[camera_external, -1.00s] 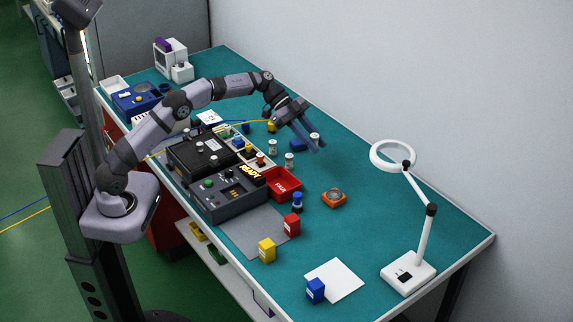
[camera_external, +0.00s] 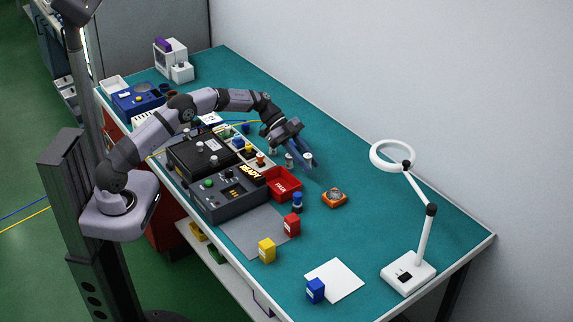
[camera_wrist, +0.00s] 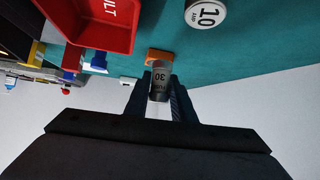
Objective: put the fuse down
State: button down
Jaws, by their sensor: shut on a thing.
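My gripper (camera_external: 303,154) is shut on a small silver fuse (camera_external: 308,160). In the wrist view the fuse (camera_wrist: 160,80) is between the fingertips, with "30" printed on it upside down. In the external view it appears upright at the finger ends, over the teal bench top; its exact height above the bench is hard to tell. Another silver fuse (camera_external: 289,160) stands just to its left. A fuse marked "10" (camera_wrist: 206,14) shows at the top of the wrist view, apart from my fingers.
The red fault tray (camera_external: 283,184) lies below left of my gripper, beside the grey tester (camera_external: 228,192). A blue piece (camera_external: 297,202) and an orange holder (camera_external: 334,198) stand in front. The teal bench (camera_external: 385,218) is clear to the right, up to the magnifier lamp (camera_external: 410,272).

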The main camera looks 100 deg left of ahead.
aim_at(307, 184)
jog(key=shift+f+p, duration=0.8)
jog(key=shift+f, duration=2.2)
jog(key=shift+f, duration=0.15)
jog(key=c, duration=1.9)
grip_release()
jog(key=shift+o, duration=0.5)
jog(key=shift+r, duration=0.25)
jog(key=b+v, duration=0.3)
jog(key=v, duration=0.9)
jog(key=shift+w+f, duration=0.1)
